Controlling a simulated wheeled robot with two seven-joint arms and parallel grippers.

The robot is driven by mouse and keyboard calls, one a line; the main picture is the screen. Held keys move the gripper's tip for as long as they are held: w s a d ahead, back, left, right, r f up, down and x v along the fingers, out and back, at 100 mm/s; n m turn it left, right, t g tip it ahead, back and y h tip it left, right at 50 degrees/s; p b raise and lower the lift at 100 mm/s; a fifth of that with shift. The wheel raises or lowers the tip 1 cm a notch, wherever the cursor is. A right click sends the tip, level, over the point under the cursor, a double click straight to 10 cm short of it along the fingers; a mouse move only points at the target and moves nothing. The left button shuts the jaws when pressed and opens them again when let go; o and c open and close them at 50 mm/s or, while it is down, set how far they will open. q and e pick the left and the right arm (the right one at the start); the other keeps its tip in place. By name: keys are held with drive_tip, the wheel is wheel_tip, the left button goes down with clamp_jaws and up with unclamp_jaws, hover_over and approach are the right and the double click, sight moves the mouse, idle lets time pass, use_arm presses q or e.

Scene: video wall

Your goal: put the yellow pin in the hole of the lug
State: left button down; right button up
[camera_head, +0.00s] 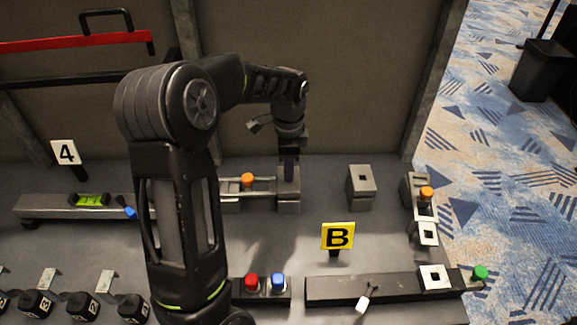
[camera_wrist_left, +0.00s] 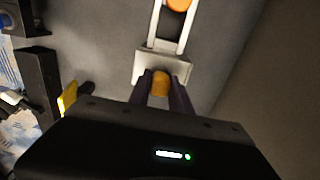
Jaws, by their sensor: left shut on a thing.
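My left gripper (camera_head: 289,172) points down at the grey block (camera_head: 288,203) at the right end of a two-rail slide. It is shut on the yellow pin (camera_wrist_left: 160,83), whose rounded end shows between the fingers in the left wrist view; the fingers hide the pin in the head view. The block also shows in the left wrist view (camera_wrist_left: 150,67), right by the fingertips. This block seems to be the lug, but its hole is hidden. I cannot tell whether the pin's lower end is in it. My right gripper is out of view.
An orange knob (camera_head: 247,180) sits on the slide left of my gripper. A grey block with a square hole (camera_head: 362,187) stands to the right. A wall rises behind.

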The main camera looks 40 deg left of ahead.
use_arm(q)
drive_tip(key=shift+f, duration=0.1)
drive_tip(key=c, duration=1.1)
unclamp_jaws()
drive_tip(key=shift+o, duration=0.5)
drive_tip(key=o, duration=0.4)
drive_tip(key=shift+r+p, duration=2.7)
drive_tip(key=shift+r, duration=0.85)
drive_tip(key=shift+f, duration=0.1)
